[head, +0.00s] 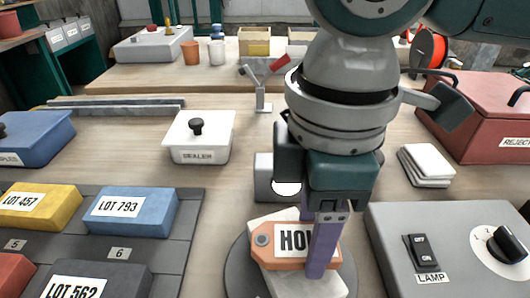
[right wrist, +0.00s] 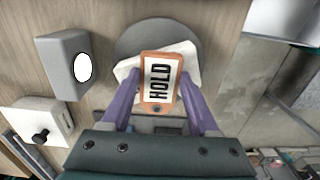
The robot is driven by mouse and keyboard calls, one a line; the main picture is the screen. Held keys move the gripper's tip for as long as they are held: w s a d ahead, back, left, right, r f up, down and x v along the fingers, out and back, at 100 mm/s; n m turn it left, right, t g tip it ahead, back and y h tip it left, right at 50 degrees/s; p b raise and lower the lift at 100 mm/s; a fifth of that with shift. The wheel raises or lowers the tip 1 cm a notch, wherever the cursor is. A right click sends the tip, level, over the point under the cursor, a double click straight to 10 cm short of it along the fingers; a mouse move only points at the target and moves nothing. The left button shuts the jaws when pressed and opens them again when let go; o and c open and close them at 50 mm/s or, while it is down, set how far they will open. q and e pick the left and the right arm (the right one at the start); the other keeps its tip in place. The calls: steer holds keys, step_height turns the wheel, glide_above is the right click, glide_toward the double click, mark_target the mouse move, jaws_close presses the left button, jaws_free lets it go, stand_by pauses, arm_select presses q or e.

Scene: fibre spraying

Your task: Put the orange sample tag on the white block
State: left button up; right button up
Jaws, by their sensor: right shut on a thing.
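The orange sample tag (head: 263,240) reads HOLD on a white label and has a hole at one end. My right gripper (head: 312,250) has its purple fingers shut on the tag's two sides. In the right wrist view, the tag (right wrist: 145,88) lies between the fingertips (right wrist: 161,82). The white block (head: 300,284) sits under the tag on a round dark grey plate (head: 234,275), turned at an angle to the tag. The block's corners show around the tag in the right wrist view (right wrist: 188,52). I cannot tell whether tag and block touch. My left gripper is not in view.
A grey box with a white disc (head: 264,180) stands just behind the plate. The lamp switch box (head: 390,240) is close at right. A tray with lot blocks (head: 185,225) lies at left. A white SEALER box (head: 199,150) and a red REJECT box (head: 470,120) stand farther back.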

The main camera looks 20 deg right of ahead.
steer(key=shift+f, duration=0.55)
steer(key=o, duration=1.3)
steer(key=shift+f, duration=0.1)
steer(key=shift+o, duration=0.2)
steer(key=shift+r, duration=0.45)
step_height(320, 180, up, 11)
steer(key=p, duration=0.1)
steer(key=shift+r, duration=0.2)
